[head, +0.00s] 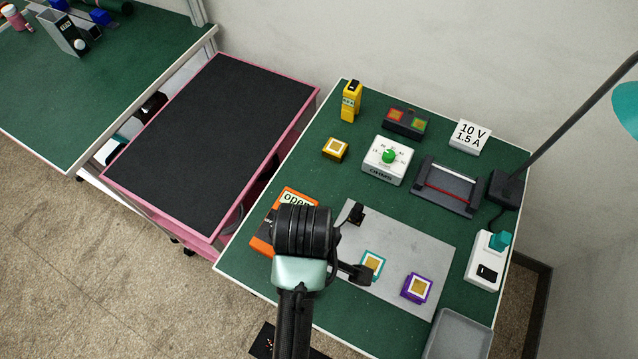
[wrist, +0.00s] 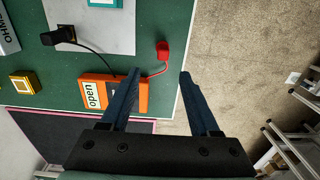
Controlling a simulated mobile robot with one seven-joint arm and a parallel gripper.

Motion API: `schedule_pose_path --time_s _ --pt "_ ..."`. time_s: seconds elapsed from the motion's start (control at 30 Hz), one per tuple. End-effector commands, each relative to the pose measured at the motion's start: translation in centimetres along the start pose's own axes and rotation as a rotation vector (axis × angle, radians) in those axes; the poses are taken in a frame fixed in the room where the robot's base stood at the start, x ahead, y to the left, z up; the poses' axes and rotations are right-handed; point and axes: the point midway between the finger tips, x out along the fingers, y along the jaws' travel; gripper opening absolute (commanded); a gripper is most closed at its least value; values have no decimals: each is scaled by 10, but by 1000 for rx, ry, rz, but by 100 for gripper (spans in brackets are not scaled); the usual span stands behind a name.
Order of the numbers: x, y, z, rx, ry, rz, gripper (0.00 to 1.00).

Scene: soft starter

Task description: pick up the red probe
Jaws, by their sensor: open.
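The red probe (wrist: 163,50) shows in the wrist view on the green table, near its edge. A red lead joins it to the orange meter (wrist: 112,93). My gripper (wrist: 160,74) is open and empty. In that view its dark blue fingers point towards the probe, which appears just beyond the tips and between their lines, apart from both. In the head view my arm hides the red probe and the fingers, and partly covers the orange meter (head: 261,237).
A black probe (wrist: 58,36) with a black lead stands on the grey plate (wrist: 105,38). Teal-framed (head: 373,265) and purple-framed (head: 416,288) blocks sit on that plate. A white dial box (head: 387,160) and a yellow tester (head: 351,101) stand farther back. A pink-edged cart (head: 215,130) is at left.

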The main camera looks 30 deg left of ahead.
Motion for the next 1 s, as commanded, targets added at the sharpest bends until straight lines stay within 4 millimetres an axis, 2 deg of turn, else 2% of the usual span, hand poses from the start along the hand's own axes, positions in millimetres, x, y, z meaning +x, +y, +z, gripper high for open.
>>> schedule_pose_path --time_s 0.33,0.67,0.9,1.0 --pt "60 -1 0 1 -1 -4 62" --pt "84 0 0 2 -1 -2 62" --pt "116 1 0 2 -1 -2 62" --pt "124 1 0 2 0 0 62"
